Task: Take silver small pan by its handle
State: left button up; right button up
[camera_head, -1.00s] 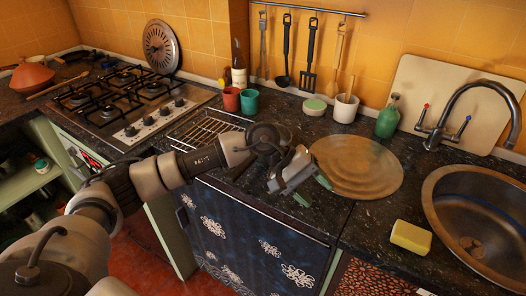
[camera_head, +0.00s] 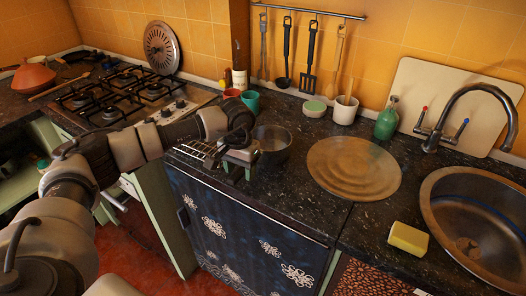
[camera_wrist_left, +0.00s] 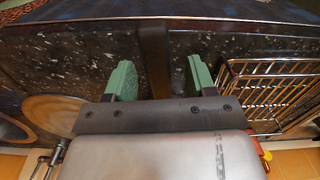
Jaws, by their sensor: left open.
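The small silver pan (camera_head: 273,143) stands on the dark counter, between the wire rack and the round wooden board. My left gripper (camera_head: 237,171) is at the pan's near-left side, pointing down, with its green fingers apart. In the left wrist view a dark strip (camera_wrist_left: 154,55), which looks like the pan's handle, runs between the two open fingers (camera_wrist_left: 160,78) with a gap on each side. The pan's body is hidden there behind the gripper. My right gripper is in neither view.
A wire rack (camera_wrist_left: 268,88) lies close beside the gripper. The round wooden board (camera_head: 353,168) is right of the pan. A green cup (camera_head: 250,102) and a red cup (camera_head: 232,94) stand behind. A gas stove (camera_head: 125,95) is left; the sink (camera_head: 475,225) is right.

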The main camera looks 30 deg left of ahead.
pick_arm(q)
jog(key=shift+f+p, duration=0.35)
jog(key=shift+f, duration=1.5)
grip_shut()
